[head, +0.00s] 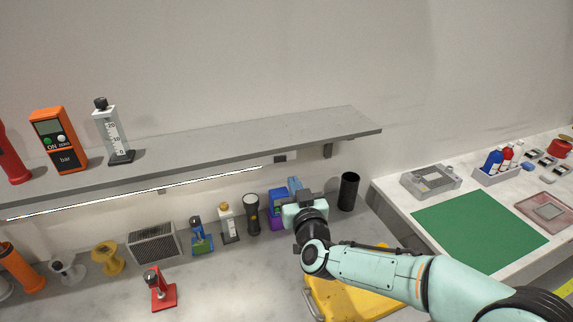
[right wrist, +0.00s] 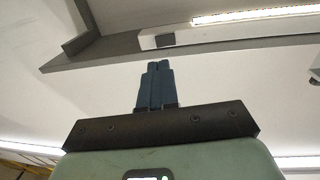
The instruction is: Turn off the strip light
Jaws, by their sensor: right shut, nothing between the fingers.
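The strip light (head: 140,193) is a thin, glowing white bar under the front of the grey shelf. It is lit, and its right end also shows in the right wrist view (right wrist: 255,14). A small dark block (head: 281,157), which looks like its switch, sits on the shelf's underside just right of the bar; it shows in the right wrist view (right wrist: 165,40) too. My right gripper (head: 294,182) is shut and empty, its blue fingers pointing up below that block and apart from it. My left gripper is not in view.
The shelf (head: 250,140) carries an orange bar gauge (head: 58,142) and a clear column gauge (head: 112,135). Below stand a torch (head: 252,213), a black cup (head: 348,191) and a red stand (head: 159,290). A yellow item (head: 340,299) lies under my right arm. A green mat (head: 480,230) lies right.

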